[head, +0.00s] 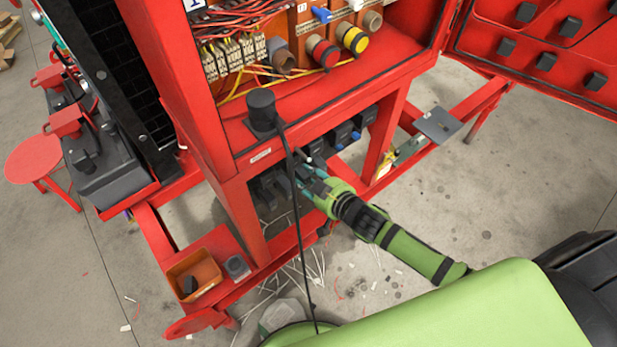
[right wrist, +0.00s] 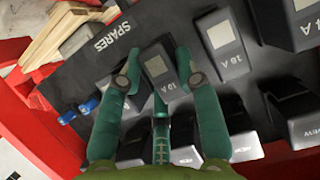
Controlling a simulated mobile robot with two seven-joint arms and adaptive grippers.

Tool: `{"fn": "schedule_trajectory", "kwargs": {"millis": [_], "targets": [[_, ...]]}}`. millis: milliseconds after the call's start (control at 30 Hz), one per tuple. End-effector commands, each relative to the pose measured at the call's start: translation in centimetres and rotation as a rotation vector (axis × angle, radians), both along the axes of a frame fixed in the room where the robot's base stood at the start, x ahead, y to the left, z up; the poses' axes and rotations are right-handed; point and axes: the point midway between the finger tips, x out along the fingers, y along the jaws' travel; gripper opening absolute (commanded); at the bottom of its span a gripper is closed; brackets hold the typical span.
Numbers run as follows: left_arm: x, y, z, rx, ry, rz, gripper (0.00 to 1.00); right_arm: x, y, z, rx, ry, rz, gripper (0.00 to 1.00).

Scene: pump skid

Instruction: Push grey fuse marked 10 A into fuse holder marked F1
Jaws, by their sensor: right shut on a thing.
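In the right wrist view, my right gripper (right wrist: 157,62) is shut on a grey fuse (right wrist: 157,67) with a pale label that appears to read 10 A. The fuse sits between the two green fingertips, over the dark panel marked SPARES (right wrist: 75,75). I cannot tell whether it is clear of its slot. In the head view, my right gripper (head: 305,174) reaches into the low opening of the red frame; the fuse is hidden there. I cannot make out a holder marked F1 in either view. My left gripper is not in view.
Fuses marked 16 A (right wrist: 225,45) and 4 A (right wrist: 303,22) stand right of the held one. In the head view, a black cable (head: 296,215) hangs in front of the opening. An orange bin (head: 207,268) stands low at left. The red cabinet (head: 225,135) rises above.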

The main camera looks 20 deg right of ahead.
Motion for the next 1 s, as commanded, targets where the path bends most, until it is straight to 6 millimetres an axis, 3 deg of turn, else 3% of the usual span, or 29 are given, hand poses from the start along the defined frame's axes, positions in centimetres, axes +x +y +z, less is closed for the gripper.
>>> {"fn": "schedule_trajectory", "kwargs": {"millis": [1000], "targets": [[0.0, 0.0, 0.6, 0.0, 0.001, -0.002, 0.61, -1.2, -0.4, 0.0, 0.001, 0.001, 0.0, 0.0]]}}
